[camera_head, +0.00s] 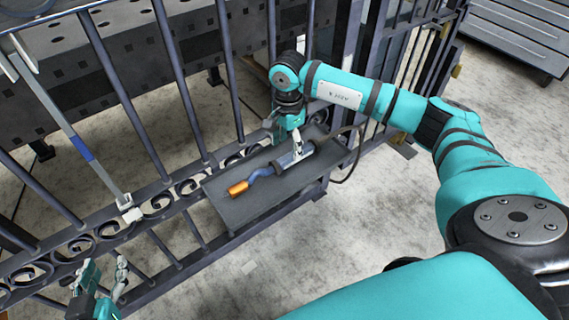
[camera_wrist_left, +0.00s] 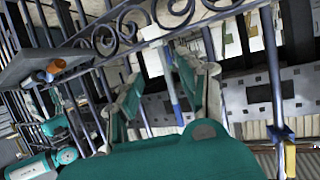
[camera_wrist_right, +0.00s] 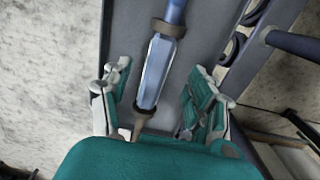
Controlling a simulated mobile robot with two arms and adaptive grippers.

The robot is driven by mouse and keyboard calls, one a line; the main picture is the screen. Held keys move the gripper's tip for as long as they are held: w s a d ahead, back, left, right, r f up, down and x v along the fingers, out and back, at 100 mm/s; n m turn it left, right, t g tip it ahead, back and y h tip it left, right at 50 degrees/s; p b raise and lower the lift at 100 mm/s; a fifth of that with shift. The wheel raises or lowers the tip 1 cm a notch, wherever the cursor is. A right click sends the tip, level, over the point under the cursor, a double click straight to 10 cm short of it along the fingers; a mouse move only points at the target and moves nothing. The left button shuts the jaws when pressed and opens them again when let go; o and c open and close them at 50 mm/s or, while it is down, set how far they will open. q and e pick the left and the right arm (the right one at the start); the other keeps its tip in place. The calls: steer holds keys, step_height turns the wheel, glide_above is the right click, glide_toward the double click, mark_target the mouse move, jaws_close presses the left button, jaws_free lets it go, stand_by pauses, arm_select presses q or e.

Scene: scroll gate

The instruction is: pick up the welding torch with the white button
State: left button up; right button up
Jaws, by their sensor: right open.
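The welding torch (camera_head: 263,172) lies on a dark grey shelf (camera_head: 240,210) fixed to the scroll gate, its orange tip to the lower left, then a blue neck and a silvery body. Its body (camera_wrist_right: 158,68) runs between the fingers in the right wrist view; I see no white button. My right gripper (camera_head: 292,137) is over the body, its fingers (camera_wrist_right: 155,98) open on either side and apart from it. My left gripper (camera_head: 103,283) is open and empty at the lower left, near the gate's scrolls. The orange tip (camera_wrist_left: 55,67) also shows in the left wrist view.
The gate's bars (camera_head: 120,88) and scrolls (camera_head: 160,203) stand behind and left of the shelf. A white pole with a blue band (camera_head: 82,148) leans at the left. A black cable (camera_head: 352,160) hangs at the shelf's right.

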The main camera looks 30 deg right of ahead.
mark_target(290, 155)
steer(key=f, duration=0.1)
steer(key=f+b, duration=0.1)
steer(key=f, duration=0.3)
steer(key=shift+s+d+f+b, duration=0.1)
steer(key=shift+d+f+b, duration=0.1)
steer(key=shift+d+b, duration=0.15)
steer(key=shift+f, duration=0.2)
arm_select(q)
step_height(290, 155, up, 8)
steer(key=w+d+t+h, duration=0.1)
steer(key=w+t, duration=0.1)
steer(key=t, duration=0.2)
steer(key=shift+d+t+h, duration=0.4)
arm_select(e)
steer(key=shift+r, duration=0.1)
jaws_close()
